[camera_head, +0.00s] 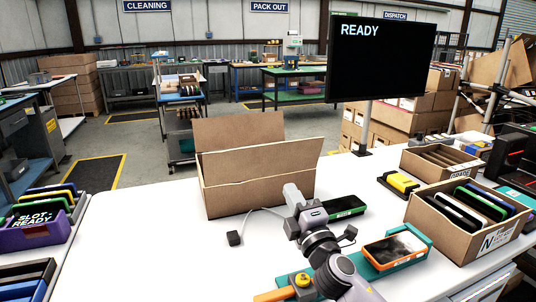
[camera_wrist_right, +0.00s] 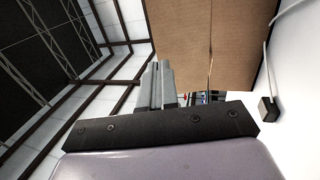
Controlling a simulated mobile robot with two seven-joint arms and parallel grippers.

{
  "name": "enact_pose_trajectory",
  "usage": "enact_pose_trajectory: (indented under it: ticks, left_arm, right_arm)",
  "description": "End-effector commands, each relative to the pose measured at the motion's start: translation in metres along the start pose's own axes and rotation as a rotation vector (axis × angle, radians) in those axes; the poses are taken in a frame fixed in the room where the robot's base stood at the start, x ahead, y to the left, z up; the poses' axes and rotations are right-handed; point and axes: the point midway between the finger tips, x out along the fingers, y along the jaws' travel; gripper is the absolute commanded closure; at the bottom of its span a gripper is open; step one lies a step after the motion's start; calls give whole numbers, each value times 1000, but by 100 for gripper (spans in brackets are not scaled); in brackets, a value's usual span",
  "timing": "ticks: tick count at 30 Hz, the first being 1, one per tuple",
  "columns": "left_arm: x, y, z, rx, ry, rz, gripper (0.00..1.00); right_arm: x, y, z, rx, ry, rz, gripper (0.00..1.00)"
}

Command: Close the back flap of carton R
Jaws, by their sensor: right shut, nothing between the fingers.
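The open brown carton (camera_head: 258,194), which I take for carton R though no label on it shows, stands on the white table in the middle of the head view. Its back flap (camera_head: 236,130) stands up behind the opening. A second flap (camera_head: 262,160) stands up along the near side and hides the inside. My right gripper (camera_head: 291,191) is shut and empty, in front of the carton's near side toward its right end. In the right wrist view the shut fingers (camera_wrist_right: 156,88) are beside the brown carton wall (camera_wrist_right: 200,40); contact cannot be told. My left gripper is out of view.
A dark device (camera_head: 344,206) and an orange-framed device (camera_head: 394,250) lie right of my right arm. A small black block (camera_head: 234,238) with a cable lies in front of the carton. A filled carton (camera_head: 448,226) and the READY screen (camera_head: 380,60) are at right.

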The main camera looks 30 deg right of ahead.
Motion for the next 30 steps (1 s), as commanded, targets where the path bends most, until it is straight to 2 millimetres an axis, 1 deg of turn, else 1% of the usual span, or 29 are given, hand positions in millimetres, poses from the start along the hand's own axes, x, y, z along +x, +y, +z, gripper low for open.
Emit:
enact_pose_trajectory:
  ticks: [5, 21, 24, 30]
  left_arm:
    - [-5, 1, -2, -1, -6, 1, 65]
    - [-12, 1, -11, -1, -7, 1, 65]
    - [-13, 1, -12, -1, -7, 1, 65]
    - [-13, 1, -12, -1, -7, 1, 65]
  right_arm:
    - [21, 2, 0, 0, 0, 1, 100]
    - [105, 1, 0, 2, -1, -1, 100]
    - [117, 1, 0, 1, 0, 0, 100]
    - [132, 0, -1, 2, 1, -1, 100]
